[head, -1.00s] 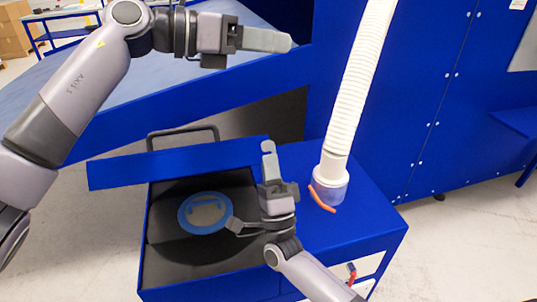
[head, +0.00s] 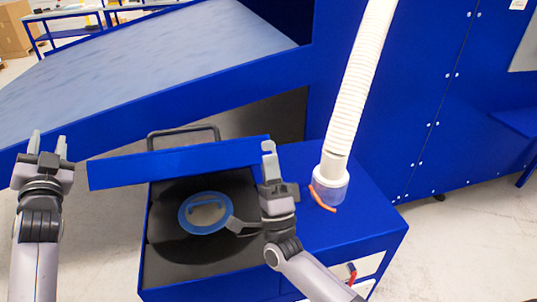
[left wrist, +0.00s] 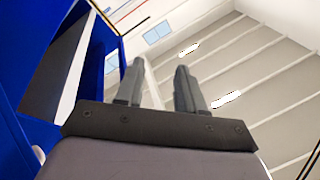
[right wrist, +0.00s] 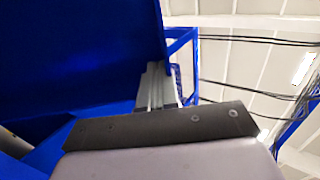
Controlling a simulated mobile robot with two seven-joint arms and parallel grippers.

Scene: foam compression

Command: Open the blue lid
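The blue lid (head: 180,163) stands raised at the back of the blue box, with its front edge toward me and the dark interior (head: 165,255) visible below. A black handle (head: 185,130) shows behind its edge. My right gripper (head: 268,147) is upright at the lid's right end, fingers together with nothing seen between them. I cannot tell whether it touches the lid. In the right wrist view the lid (right wrist: 75,50) fills the upper left, beside the fingers. My left gripper (head: 48,145) is open and empty, pointing up, left of the lid and apart from it.
A blue ring-shaped disc (head: 205,213) lies inside the box. A white hose (head: 350,100) with an orange piece (head: 323,200) stands on the blue top (head: 350,235) to the right. A large sloped blue table (head: 170,75) lies behind. Bare floor shows at left.

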